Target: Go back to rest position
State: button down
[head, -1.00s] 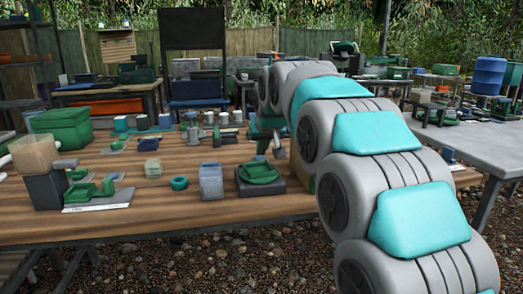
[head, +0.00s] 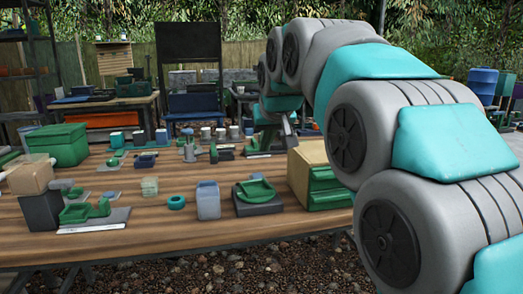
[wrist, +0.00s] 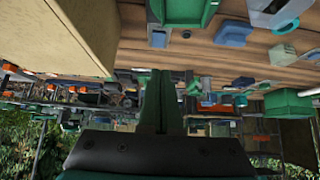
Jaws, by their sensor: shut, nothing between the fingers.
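My arm arches in from the right of the head view, over the right end of the wooden workbench (head: 150,238). My gripper (head: 288,126) is at its far end, partly hidden by my own arm and pointing down above the bench. In the wrist view the green fingers of my gripper (wrist: 161,100) are together, with nothing between them. That view is upside down, with the bench at the top and trees at the bottom.
A tan box with green drawers (head: 325,188) stands at the bench's right end, close to my arm; it looms large in the wrist view (wrist: 75,35).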

jog(key=shift+s+d+r, duration=0.1)
jog(key=shift+s+r, duration=0.2)
jog(key=shift+s, duration=0.05)
jog(key=s+d+f, duration=0.2)
jog(key=f, duration=0.1)
jog(key=s+d+f+g, duration=0.1)
jog(key=s+d+f, duration=0.2)
jog(key=s+d+f+m+g+h, duration=0.1)
jog(key=s+d+f, duration=0.1)
jog(key=s, duration=0.1)
jog(key=shift+s+d+f+p, duration=0.2)
jog(key=shift+s+f+p, duration=0.05)
jog(key=shift+f+p, duration=0.15)
jog(key=s+d+f+g, duration=0.2)
jog(key=s+f, duration=0.4)
jog(key=s, duration=0.5)
jog(key=s+d+f+m+g+p, duration=0.1)
jog(key=s+d+f+g, duration=0.2)
jog(key=s+f, duration=0.4)
jog(key=s+d+f+m+g+h, duration=0.1)
jog(key=s+d+f, duration=0.4)
jog(key=s, duration=0.9)
notch_tip(320, 180, down, 2)
jog(key=shift+s+f+g+p, duration=0.15)
jog(key=shift+s+g+p, duration=0.2)
jog(key=shift+g, duration=0.45)
